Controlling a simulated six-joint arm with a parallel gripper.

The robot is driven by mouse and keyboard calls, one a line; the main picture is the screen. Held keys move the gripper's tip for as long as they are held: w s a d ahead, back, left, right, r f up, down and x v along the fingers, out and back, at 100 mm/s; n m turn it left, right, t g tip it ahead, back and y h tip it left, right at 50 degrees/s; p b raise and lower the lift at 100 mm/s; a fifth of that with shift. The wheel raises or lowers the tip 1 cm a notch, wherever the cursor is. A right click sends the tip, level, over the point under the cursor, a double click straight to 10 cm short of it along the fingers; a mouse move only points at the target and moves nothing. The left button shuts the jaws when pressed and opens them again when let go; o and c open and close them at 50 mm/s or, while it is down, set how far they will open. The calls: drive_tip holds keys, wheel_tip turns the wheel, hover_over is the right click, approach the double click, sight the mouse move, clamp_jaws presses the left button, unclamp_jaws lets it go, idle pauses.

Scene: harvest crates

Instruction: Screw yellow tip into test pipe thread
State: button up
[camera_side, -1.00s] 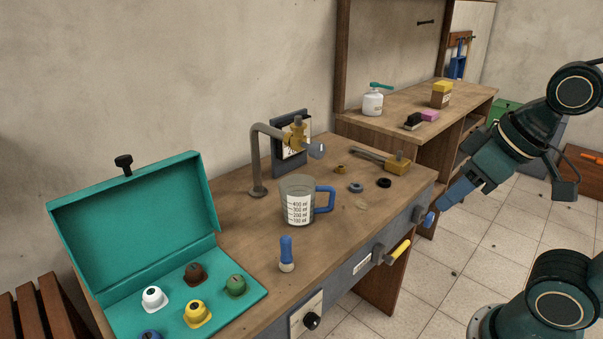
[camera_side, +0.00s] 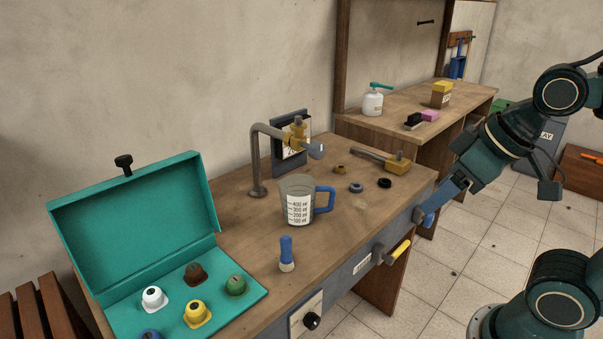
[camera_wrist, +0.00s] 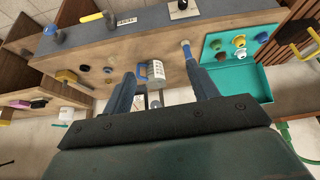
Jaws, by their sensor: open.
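The yellow tip (camera_side: 197,313) sits in the open teal case (camera_side: 250,299) at the left of the bench, among white, brown, green and blue tips; it also shows in the wrist view (camera_wrist: 239,53). The bent grey test pipe (camera_side: 257,160) stands at the back of the bench, with a brass valve and a grey end (camera_side: 314,150) pointing right. My gripper (camera_side: 425,218) is at the right, by the bench's front edge and apart from the tips. In the wrist view its two blue fingers (camera_wrist: 163,84) are spread with nothing held between them.
A measuring cup (camera_side: 297,200) with a blue handle stands mid-bench, near a blue-topped brush (camera_side: 287,253). Several small rings and a brass-headed tool (camera_side: 396,162) lie farther right. A yellow handle (camera_side: 398,251) juts from the bench front.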

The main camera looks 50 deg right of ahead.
drive_tip(key=w+a+f+n+t+y, duration=0.2)
drive_tip(key=w+a+f+n+y, duration=0.35)
drive_tip(key=w+a, duration=0.85)
drive_tip(key=n+t+y, duration=0.1)
drive_tip(key=t+y, duration=0.1)
drive_tip(key=t, duration=0.1)
approach(202, 308)
drive_tip(key=shift+v, duration=0.85)
drive_tip(key=shift+f, duration=0.1)
drive_tip(key=shift+x, duration=4.25)
drive_tip(key=shift+w, duration=0.1)
